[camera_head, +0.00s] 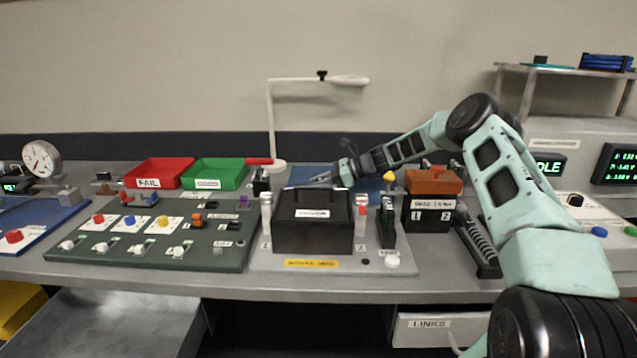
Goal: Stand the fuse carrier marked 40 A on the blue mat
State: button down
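The blue mat (372,188) lies at the back of the bench, behind a black battery box (312,221) that hides part of it. My gripper (324,178) reaches in from the right, over the mat and just behind the box. It is small and far off here, so I cannot tell whether its fingers are open or hold something. No marking 40 A is legible, so I cannot pick out that fuse carrier. A red-ended piece (260,161) shows by the lamp foot at the mat's left.
Pale upright posts (267,214) flank the battery box. A box with an orange top (432,182) stands right of the mat. A green tray (215,174) and a red FAIL tray (158,172) stand left. A lamp (271,115) rises behind.

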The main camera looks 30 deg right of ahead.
jog(key=shift+f, duration=0.1)
jog(key=c, duration=1.2)
grip_release()
jog(key=shift+o, duration=0.2)
jog(key=shift+d+r, duration=0.15)
jog(key=shift+r, duration=0.05)
jog(key=b+v, duration=0.1)
jog(key=v, duration=1)
jog(key=shift+s+d+r, duration=0.1)
jog(key=shift+s+d, duration=0.1)
jog(key=shift+s, duration=0.1)
